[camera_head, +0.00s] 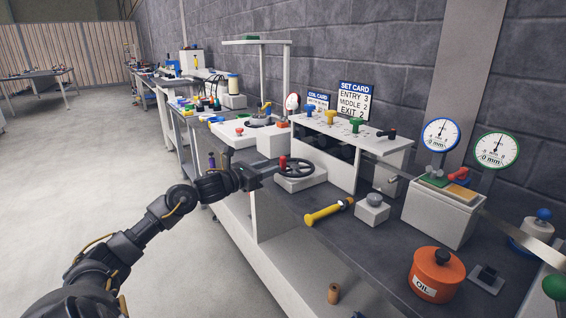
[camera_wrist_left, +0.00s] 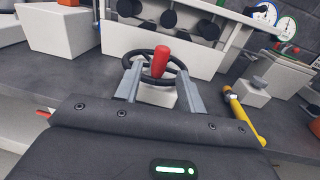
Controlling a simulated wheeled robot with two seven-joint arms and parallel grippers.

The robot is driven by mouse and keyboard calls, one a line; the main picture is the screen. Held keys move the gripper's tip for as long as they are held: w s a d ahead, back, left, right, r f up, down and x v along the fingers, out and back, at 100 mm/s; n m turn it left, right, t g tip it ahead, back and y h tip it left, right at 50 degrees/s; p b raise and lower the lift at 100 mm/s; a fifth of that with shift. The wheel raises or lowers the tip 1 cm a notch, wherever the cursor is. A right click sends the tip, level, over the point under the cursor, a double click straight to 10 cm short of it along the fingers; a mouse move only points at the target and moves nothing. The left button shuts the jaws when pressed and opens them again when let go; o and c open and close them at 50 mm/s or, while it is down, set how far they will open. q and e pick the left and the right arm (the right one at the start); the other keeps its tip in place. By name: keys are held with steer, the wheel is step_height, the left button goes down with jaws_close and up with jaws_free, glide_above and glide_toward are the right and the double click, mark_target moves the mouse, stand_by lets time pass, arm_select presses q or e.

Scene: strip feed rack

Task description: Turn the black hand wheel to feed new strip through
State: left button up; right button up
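The black hand wheel (camera_head: 300,168) lies flat on a pale block on the dark bench, with a red upright handle (camera_head: 283,163) on its rim. My left gripper (camera_head: 266,172) is just left of the wheel, pointing at the handle. In the left wrist view the two grey fingers (camera_wrist_left: 159,85) are apart. The red handle (camera_wrist_left: 160,58) shows between them, with a gap on each side. The wheel (camera_wrist_left: 133,57) shows behind and around the fingers. I cannot tell how deep the handle is between the fingertips. My right gripper is not in view.
The white roller housing (camera_head: 340,150) with coloured knobs stands behind the wheel. A yellow-handled tool (camera_head: 325,213) and a small block (camera_head: 371,211) lie to the right. An orange oil pot (camera_head: 436,276) and two dial gauges (camera_head: 441,134) are farther right. A set card (camera_head: 355,101) stands behind.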

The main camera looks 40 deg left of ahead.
mark_target(281, 163)
arm_select(q)
steer(key=w, duration=0.3)
steer(key=w+d, duration=0.1)
steer(key=w, duration=0.1)
steer(key=shift+r+p, duration=0.1)
steer(key=shift+p, duration=0.2)
steer(key=shift+w+d, duration=0.1)
steer(key=shift+w, duration=0.6)
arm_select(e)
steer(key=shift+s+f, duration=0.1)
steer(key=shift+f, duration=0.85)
arm_select(q)
jaws_close()
